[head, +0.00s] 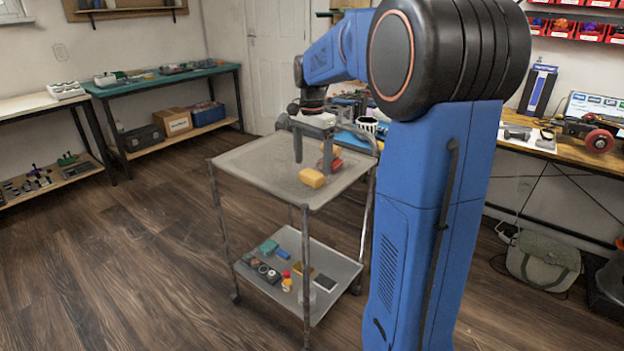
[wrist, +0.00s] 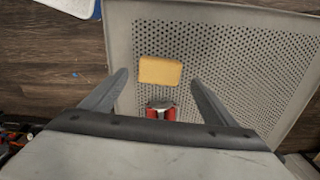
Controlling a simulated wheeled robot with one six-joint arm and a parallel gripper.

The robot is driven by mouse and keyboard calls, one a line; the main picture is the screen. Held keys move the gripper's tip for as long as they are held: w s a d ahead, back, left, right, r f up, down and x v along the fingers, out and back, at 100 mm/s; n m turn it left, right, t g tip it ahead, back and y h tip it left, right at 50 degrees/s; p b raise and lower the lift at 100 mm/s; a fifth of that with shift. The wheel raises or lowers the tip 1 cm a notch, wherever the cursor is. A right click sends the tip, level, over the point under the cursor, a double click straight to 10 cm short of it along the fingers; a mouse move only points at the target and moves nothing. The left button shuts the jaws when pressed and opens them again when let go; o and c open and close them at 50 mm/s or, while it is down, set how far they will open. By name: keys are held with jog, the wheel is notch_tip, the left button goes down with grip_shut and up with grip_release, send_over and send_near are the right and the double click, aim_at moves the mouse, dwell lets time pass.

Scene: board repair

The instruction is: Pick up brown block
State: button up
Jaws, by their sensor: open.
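A yellow-brown block (head: 312,178) lies on the top shelf of the grey cart (head: 262,190). It also shows in the wrist view (wrist: 160,71), lying flat on the perforated shelf. My gripper (head: 312,162) is open and empty above the shelf, pointing down. In the wrist view the block is seen in the gap between the spread fingers, level with their tips and touching neither. Their exact height over the block is hard to tell.
A red object with a grey part (wrist: 161,109) lies close to the block, under the gripper. The cart's lower shelf holds several small items (head: 286,280). The shelf's left part is clear.

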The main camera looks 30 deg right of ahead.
aim_at(312, 173)
jog(key=shift+a+f, duration=0.1)
jog(key=shift+f, duration=1.7)
jog(key=c, duration=1.1)
jog(key=shift+c, duration=0.2)
notch_tip(312, 173, up, 10)
jog(key=shift+s, duration=0.1)
jog(key=shift+o, duration=0.6)
